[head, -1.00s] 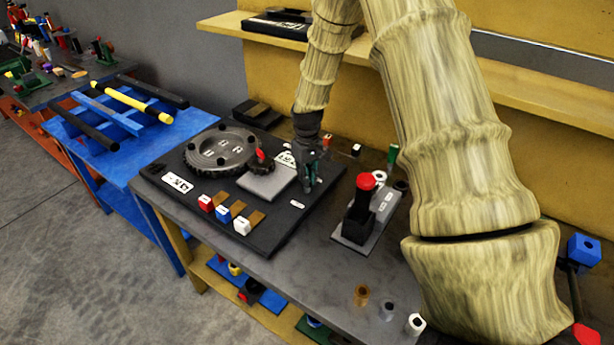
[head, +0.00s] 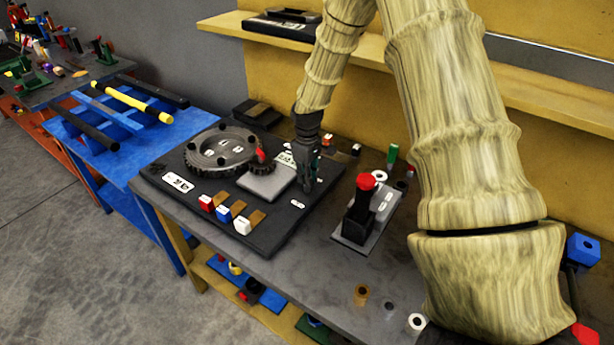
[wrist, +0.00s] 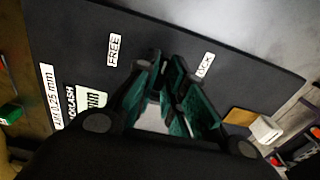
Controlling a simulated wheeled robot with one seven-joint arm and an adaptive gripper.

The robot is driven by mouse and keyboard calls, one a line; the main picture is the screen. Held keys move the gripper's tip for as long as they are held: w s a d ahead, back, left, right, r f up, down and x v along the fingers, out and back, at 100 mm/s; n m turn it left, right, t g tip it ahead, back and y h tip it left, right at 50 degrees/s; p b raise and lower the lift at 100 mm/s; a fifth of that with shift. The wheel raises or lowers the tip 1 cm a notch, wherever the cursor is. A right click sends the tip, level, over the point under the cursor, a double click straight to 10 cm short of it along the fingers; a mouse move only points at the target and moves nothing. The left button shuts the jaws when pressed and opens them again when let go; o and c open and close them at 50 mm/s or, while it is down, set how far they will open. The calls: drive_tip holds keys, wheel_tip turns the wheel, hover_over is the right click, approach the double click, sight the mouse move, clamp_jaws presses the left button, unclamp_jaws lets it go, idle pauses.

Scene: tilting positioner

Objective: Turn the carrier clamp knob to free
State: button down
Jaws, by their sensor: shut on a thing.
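My gripper (head: 308,186) points down at the right part of the black base plate (head: 262,236), and the head view shows it beside the light grey carrier plate (head: 268,184). In the wrist view its green-padded fingers (wrist: 166,98) are close together, shut on the carrier clamp knob. The knob itself is hidden by the fingers, so I cannot tell which way it points. The FREE label (wrist: 114,50) lies to the left of the fingertips and a partly readable LOCK label (wrist: 205,65) to the right.
A large dark gear (head: 221,148) and a small gear with a red mark (head: 260,157) stand left of my gripper. Red, blue and white blocks (head: 223,213) line the plate's front. A red-topped black fixture (head: 358,208) stands to the right.

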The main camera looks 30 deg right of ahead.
drive_tip(key=shift+d, duration=0.1)
drive_tip(key=c, duration=1.5)
unclamp_jaws()
drive_tip(key=shift+r, duration=0.1)
wheel_tip(320, 180, up, 12)
